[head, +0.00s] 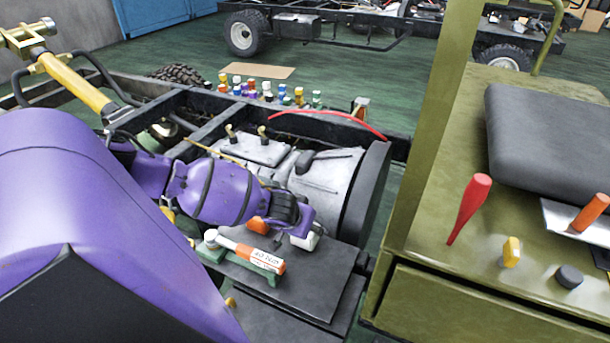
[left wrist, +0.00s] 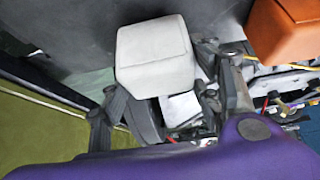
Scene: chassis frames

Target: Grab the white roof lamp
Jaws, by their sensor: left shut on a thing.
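The white roof lamp (head: 307,241) is a small white block over the dark plate (head: 320,277) on the chassis; I cannot tell whether it touches the plate. In the left wrist view the lamp (left wrist: 155,55) sits between the two dark fingers of my left gripper (left wrist: 172,88). In the head view my left gripper (head: 297,226) comes down on the lamp from above, at the end of my purple arm, and partly hides it. It is shut on the lamp. My right gripper is not in view.
An orange lamp (head: 258,225) is close beside the gripper and also shows in the left wrist view (left wrist: 285,32). A white and orange tool (head: 252,252) lies on a green stand nearby. The olive cab (head: 455,200) with a black seat stands at the right.

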